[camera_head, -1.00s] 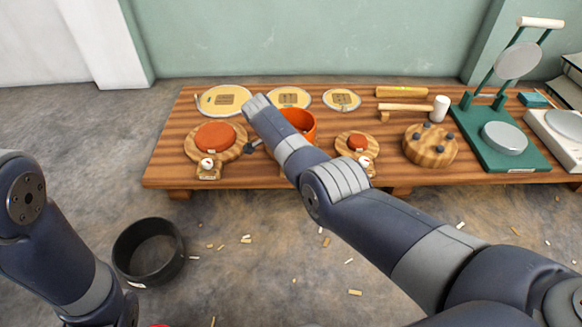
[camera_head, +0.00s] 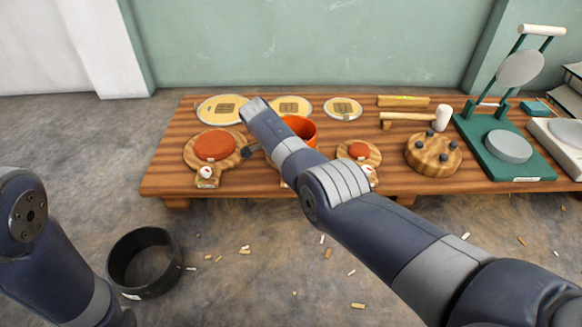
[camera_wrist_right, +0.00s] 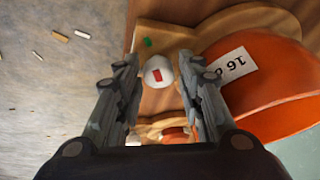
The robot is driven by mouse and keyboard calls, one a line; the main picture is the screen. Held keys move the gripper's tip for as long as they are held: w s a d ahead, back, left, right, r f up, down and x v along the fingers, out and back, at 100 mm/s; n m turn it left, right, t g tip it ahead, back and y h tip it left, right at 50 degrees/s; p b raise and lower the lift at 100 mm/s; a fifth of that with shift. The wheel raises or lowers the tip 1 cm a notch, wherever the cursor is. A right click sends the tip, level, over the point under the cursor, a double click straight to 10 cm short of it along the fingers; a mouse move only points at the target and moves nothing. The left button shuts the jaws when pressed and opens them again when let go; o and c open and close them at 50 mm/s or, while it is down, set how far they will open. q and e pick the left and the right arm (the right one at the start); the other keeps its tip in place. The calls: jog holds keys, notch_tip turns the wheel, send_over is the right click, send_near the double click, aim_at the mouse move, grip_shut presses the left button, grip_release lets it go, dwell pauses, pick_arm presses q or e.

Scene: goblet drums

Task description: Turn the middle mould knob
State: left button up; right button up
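The middle mould carries an orange bowl (camera_head: 304,127); its front and knob are hidden behind my right arm in the head view. In the right wrist view the orange bowl (camera_wrist_right: 268,88) bears a "16" label and sits on a wooden board (camera_wrist_right: 225,30). A white round knob (camera_wrist_right: 158,71) with a red mark is beside the bowl. My right gripper (camera_wrist_right: 158,72) is open, with one finger on each side of the knob; contact cannot be told. In the head view it is mostly hidden by the arm. My left gripper is out of view.
The left mould (camera_head: 214,147) and right mould (camera_head: 359,151) stand on the low wooden table (camera_head: 165,170). Discs, a mallet (camera_head: 442,118), a pegged wooden block (camera_head: 433,155) and a green press (camera_head: 500,155) are also there.

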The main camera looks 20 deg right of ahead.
jog(key=v, duration=1.2)
dwell(0.4)
